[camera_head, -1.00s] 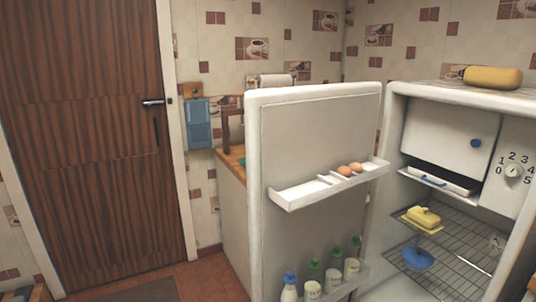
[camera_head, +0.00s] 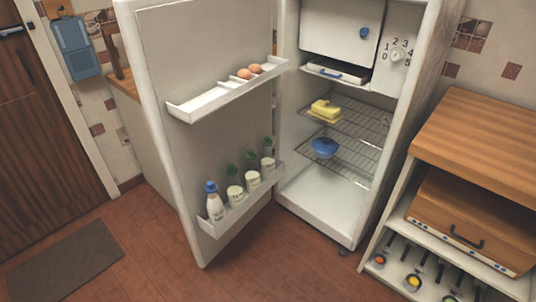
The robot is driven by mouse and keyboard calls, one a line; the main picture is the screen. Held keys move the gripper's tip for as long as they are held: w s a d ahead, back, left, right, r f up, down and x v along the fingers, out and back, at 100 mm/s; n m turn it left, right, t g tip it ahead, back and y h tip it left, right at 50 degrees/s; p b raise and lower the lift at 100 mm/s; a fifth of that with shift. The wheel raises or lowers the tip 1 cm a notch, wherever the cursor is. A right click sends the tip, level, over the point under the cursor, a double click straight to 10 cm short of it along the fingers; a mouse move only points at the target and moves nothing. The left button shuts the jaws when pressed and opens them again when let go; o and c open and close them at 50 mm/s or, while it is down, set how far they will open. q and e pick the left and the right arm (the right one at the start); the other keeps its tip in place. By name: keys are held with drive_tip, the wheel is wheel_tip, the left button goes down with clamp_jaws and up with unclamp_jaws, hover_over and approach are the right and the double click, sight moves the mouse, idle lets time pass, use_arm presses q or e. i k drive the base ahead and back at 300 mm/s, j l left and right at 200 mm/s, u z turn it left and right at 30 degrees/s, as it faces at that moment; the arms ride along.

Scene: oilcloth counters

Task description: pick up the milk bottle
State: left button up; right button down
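The milk bottle (camera_head: 215,205), white with a blue cap, stands upright at the near left end of the lower door shelf (camera_head: 240,212) of the open fridge. Several white jars with green tops stand in a row to its right on the same shelf; the nearest jar (camera_head: 235,196) is close beside it. Neither of my grippers is in the head view.
The fridge door (camera_head: 200,60) stands wide open. Two eggs (camera_head: 249,71) sit on the upper door shelf (camera_head: 205,103). Inside are a yellow butter dish (camera_head: 325,110) and a blue bowl (camera_head: 325,148). A wooden-topped cabinet (camera_head: 490,135) stands right. Floor (camera_head: 150,250) before the door is clear.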

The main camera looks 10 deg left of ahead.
sight(216, 213)
drive_tip(key=i+j+z, duration=0.2)
drive_tip(key=j+z, duration=0.25)
drive_tip(key=i+j+z, duration=0.1)
drive_tip(key=j+z, duration=0.4)
drive_tip(key=j, duration=0.15)
drive_tip(key=j+z, duration=0.45)
drive_tip(key=j, duration=0.5)
drive_tip(key=k+j+z, duration=0.1)
drive_tip(key=j, duration=0.95)
drive_tip(key=k+j+z, duration=0.1)
drive_tip(key=j, duration=0.4)
drive_tip(key=k+j, duration=0.1)
drive_tip(key=j, duration=0.4)
drive_tip(key=k+j+z, duration=0.1)
drive_tip(key=j, duration=0.4)
drive_tip(key=i+l, duration=0.1)
drive_tip(key=l, duration=0.5)
drive_tip(key=u, duration=0.25)
